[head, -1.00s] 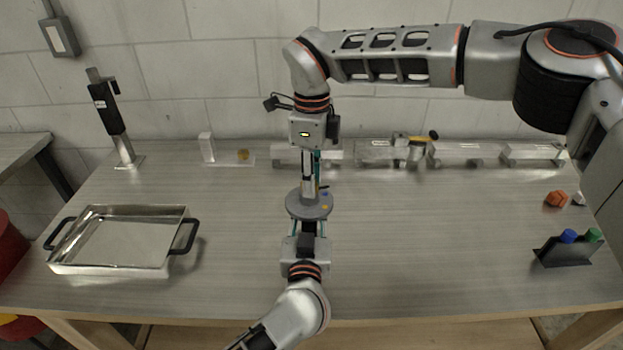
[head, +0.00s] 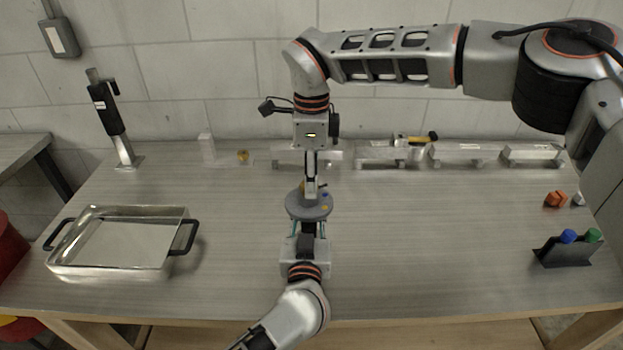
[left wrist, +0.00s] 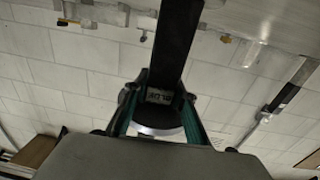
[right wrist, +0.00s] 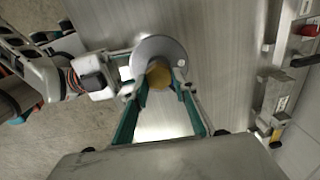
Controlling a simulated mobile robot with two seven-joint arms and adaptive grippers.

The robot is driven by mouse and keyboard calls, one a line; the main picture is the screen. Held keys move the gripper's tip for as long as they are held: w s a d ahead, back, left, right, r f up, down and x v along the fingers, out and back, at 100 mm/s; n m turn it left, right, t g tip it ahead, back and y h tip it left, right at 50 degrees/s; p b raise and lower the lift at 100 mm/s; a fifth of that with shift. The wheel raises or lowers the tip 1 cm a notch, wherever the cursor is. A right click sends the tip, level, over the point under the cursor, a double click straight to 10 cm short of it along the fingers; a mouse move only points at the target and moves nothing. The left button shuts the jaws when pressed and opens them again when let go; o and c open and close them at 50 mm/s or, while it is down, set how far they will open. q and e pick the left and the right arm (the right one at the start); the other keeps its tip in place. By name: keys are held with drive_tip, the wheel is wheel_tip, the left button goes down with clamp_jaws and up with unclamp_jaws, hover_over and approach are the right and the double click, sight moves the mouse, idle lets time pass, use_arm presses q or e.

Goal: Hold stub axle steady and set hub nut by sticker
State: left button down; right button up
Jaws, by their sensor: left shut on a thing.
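The stub axle's grey disc (head: 301,209) is near the middle of the bench, with a small blue sticker (head: 325,195) and a yellow one (head: 324,207) on it. My left gripper (head: 308,232) is shut on the stub axle from the front. In the left wrist view its teal fingers (left wrist: 158,110) flank a dark bar with a pale lettered label. My right gripper (head: 311,194) points down over the disc. In the right wrist view the brass hub nut (right wrist: 159,76) is between its fingertips (right wrist: 160,80); whether they press on it is unclear.
A metal tray (head: 62,268) with black handles is at left, behind it an upright black-gripped tool (head: 106,108). Aluminium blocks (head: 463,154) line the back edge. A marker holder (head: 566,254) and orange piece (head: 555,199) are at right.

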drive_tip(key=shift+o, duration=1)
drive_tip(key=shift+r, duration=0.1)
wheel_tip(320, 180, up, 12)
use_arm(q)
drive_tip(key=c, duration=1.6)
unclamp_jaws()
drive_tip(key=shift+s, duration=0.1)
